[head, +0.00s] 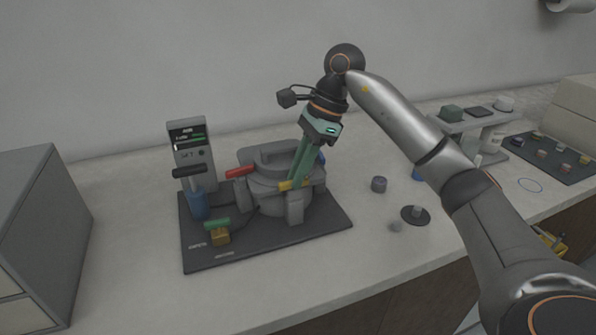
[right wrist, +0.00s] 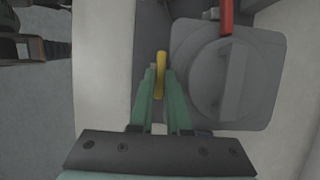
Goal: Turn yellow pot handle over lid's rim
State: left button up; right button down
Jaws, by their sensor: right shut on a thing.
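The yellow handle (head: 286,185) is a short bar at the front right of the grey pot (head: 268,200), beside the rim of the grey lid (head: 262,171). My right gripper (head: 296,183) reaches down from above and is shut on the yellow handle. In the right wrist view the handle (right wrist: 161,66) sticks out between the fingertips (right wrist: 159,92), just left of the round lid (right wrist: 203,82). The fingers hide part of the handle and its joint. A red handle (head: 240,171) lies at the lid's left side. My left gripper is not in view.
The pot stands on a dark base plate (head: 270,244) with a control box (head: 190,150), a blue cylinder (head: 197,203) and a green handle (head: 217,224). A grey cabinet (head: 45,225) stands left. Small round parts (head: 379,184) lie right. The front counter is clear.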

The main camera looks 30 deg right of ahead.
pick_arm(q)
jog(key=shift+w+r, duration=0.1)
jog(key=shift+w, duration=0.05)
pick_arm(e)
jog(key=shift+s+m+t, duration=0.1)
jog(key=shift+m+t, duration=0.2)
jog(key=shift+m, duration=0.7)
jog(key=m+t+h+p, duration=0.1)
jog(key=m, duration=0.3)
jog(key=shift+s+a, duration=0.15)
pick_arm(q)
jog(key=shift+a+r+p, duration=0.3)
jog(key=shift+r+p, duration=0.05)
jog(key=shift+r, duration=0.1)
pick_arm(e)
jog(key=shift+a+m+t+h, duration=0.2)
jog(key=shift+m+h, duration=0.55)
jog(key=shift+m, duration=1.2)
jog(key=shift+a+m+t+h, duration=0.1)
jog(key=shift+m+t+h, duration=0.45)
jog(key=shift+m, duration=1.45)
jog(key=shift+a+m+t+h, duration=0.1)
jog(key=shift+m+h, duration=0.8)
jog(key=shift+m, duration=1.05)
jog(key=c, duration=0.9)
grip_release()
